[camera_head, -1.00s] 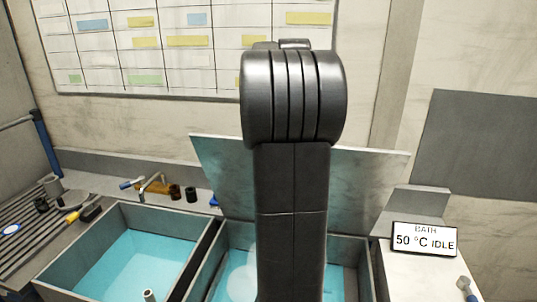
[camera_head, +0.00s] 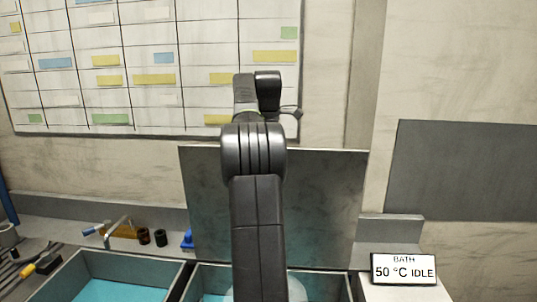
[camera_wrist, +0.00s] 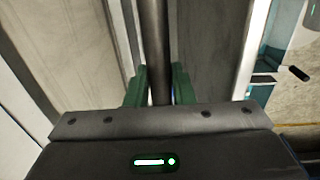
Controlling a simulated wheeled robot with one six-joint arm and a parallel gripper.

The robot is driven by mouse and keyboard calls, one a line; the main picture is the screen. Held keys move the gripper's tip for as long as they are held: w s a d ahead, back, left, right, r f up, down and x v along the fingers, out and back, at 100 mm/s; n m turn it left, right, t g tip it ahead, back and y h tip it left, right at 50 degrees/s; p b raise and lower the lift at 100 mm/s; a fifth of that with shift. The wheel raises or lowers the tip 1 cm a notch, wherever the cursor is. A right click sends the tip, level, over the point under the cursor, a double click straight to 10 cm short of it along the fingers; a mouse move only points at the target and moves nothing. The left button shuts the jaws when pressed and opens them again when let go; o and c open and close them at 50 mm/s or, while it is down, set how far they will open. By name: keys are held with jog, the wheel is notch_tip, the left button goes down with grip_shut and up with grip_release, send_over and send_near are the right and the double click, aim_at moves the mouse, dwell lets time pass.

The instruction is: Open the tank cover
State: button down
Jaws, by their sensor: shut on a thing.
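The tank cover (camera_head: 325,205) is a flat grey panel standing nearly upright at the back of the right tank (camera_head: 352,290), behind my arm in the head view. The tank is open below it, with blue-tinted water partly showing. In the wrist view my gripper (camera_wrist: 160,85) has its green fingers shut on a dark round bar (camera_wrist: 154,35), which appears to be the cover's handle. The bar runs upward in the picture between the fingers. In the head view my arm hides the middle of the cover and the tank, and the fingers cannot be made out.
A second open tank (camera_head: 75,270) with blue water lies at the left. A display reading "BATH 50 °C IDLE" (camera_head: 403,270) stands at the right. The wall with a chart (camera_head: 150,60) is close behind.

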jog(key=shift+w+f, duration=0.1)
jog(key=shift+f, duration=0.3)
